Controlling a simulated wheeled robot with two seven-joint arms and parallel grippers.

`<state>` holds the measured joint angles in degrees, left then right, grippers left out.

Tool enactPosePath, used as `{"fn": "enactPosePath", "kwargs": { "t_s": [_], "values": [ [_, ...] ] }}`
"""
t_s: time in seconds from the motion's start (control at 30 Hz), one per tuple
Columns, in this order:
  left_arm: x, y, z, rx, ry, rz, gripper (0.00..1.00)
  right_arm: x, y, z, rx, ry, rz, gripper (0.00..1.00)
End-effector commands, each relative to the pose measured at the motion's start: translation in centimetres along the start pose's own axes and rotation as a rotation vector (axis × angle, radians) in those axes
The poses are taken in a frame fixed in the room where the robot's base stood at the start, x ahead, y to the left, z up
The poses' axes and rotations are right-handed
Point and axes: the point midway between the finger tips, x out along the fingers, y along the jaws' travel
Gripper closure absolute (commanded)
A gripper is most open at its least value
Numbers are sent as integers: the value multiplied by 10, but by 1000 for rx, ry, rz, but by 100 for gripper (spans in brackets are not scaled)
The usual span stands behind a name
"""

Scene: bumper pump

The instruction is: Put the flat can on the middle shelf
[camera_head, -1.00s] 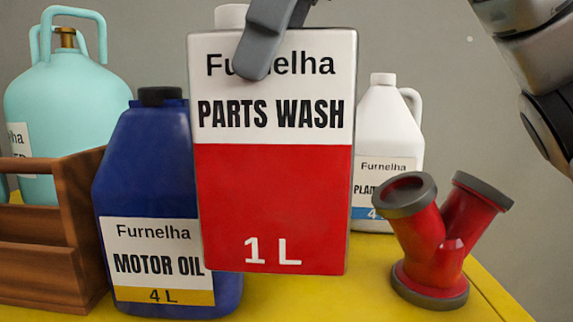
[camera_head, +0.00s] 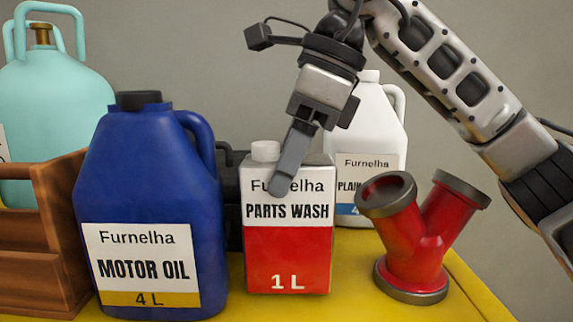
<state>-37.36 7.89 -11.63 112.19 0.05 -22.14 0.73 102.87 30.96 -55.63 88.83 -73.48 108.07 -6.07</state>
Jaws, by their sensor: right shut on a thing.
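The flat can (camera_head: 288,258) is white over red and reads "PARTS WASH 1 L". It is upright at the yellow shelf (camera_head: 350,300), between the blue motor oil jug and the red pipe fitting. My right gripper (camera_head: 287,172) comes down on it from above and is shut on its upper part. One finger lies across the front label; the other finger is hidden behind the can. The can's base looks to be at the shelf surface, but I cannot tell whether it bears its weight there. My left gripper is out of view.
A blue motor oil jug (camera_head: 150,210) stands close left of the can. A red pipe fitting (camera_head: 415,240) stands right. A white jug (camera_head: 370,125) and a dark object (camera_head: 230,190) are behind. A wooden crate (camera_head: 50,240) and teal cylinder (camera_head: 55,100) are at left.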

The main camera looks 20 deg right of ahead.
Motion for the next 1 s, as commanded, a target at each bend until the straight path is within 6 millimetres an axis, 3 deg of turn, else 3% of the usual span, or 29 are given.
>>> {"fn": "enactPosePath", "kwargs": {
  "t_s": [0.53, 0.57, 0.6, 1.0],
  "values": [
    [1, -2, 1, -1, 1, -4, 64, 11, 0, -4, 0, -7, -4, 100],
    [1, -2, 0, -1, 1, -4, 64, 12, 0, -5, 1, -2, -2, 37],
    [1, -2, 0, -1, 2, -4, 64, 12, 0, -5, 1, -2, -2, 26],
    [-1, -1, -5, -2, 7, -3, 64, 5, 0, -3, 1, -3, -2, 24]
  ]
}}
